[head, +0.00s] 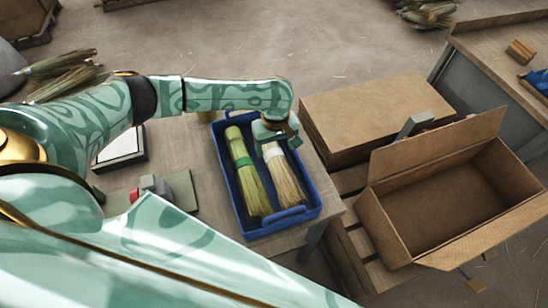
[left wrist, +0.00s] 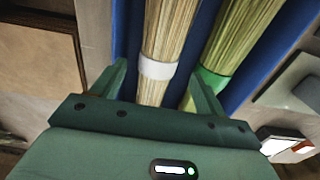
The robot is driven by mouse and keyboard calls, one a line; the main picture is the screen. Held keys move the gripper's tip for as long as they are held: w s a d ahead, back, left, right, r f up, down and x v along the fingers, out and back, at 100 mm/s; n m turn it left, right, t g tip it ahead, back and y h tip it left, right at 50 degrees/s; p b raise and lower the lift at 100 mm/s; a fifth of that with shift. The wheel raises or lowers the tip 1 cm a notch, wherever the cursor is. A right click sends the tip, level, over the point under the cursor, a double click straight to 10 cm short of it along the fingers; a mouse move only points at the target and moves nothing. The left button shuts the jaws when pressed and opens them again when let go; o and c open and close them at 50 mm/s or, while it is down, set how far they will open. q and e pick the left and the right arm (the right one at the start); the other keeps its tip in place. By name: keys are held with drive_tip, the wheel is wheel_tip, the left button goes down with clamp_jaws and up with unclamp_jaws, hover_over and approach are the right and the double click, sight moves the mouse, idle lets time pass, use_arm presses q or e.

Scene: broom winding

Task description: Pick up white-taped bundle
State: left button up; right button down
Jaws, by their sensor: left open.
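The white-taped bundle (head: 285,182) of pale straw lies in the blue tray (head: 315,190), on the right side, with its fanned end toward me. The green-taped bundle (head: 248,178) lies beside it on the left. My left gripper (head: 276,134) is open over the narrow end of the white-taped bundle and hides part of it. In the left wrist view, the fingers of my left gripper (left wrist: 158,74) stand on either side of the white-taped bundle (left wrist: 168,30), near its white band. One finger sits between the two bundles. Contact cannot be told. My right gripper is out of view.
The tray stands on a wooden table (head: 183,160). An open, empty cardboard box (head: 440,205) and a stack of flat cardboard (head: 365,112) are to the right. A red and grey item (head: 150,186) lies left of the tray. More straw lies on the floor.

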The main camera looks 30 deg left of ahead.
sight(276, 156)
use_arm(q)
drive_tip(key=shift+w+f, duration=0.1)
drive_tip(key=shift+f, duration=0.8)
drive_tip(key=f+b, duration=0.1)
drive_tip(key=f, duration=0.1)
drive_tip(key=f+b, duration=0.2)
drive_tip(key=shift+s+d+f, duration=0.15)
drive_tip(key=shift+s+f, duration=0.05)
drive_tip(key=shift+f, duration=0.4)
drive_tip(key=shift+r, duration=0.1)
drive_tip(key=c, duration=1.1)
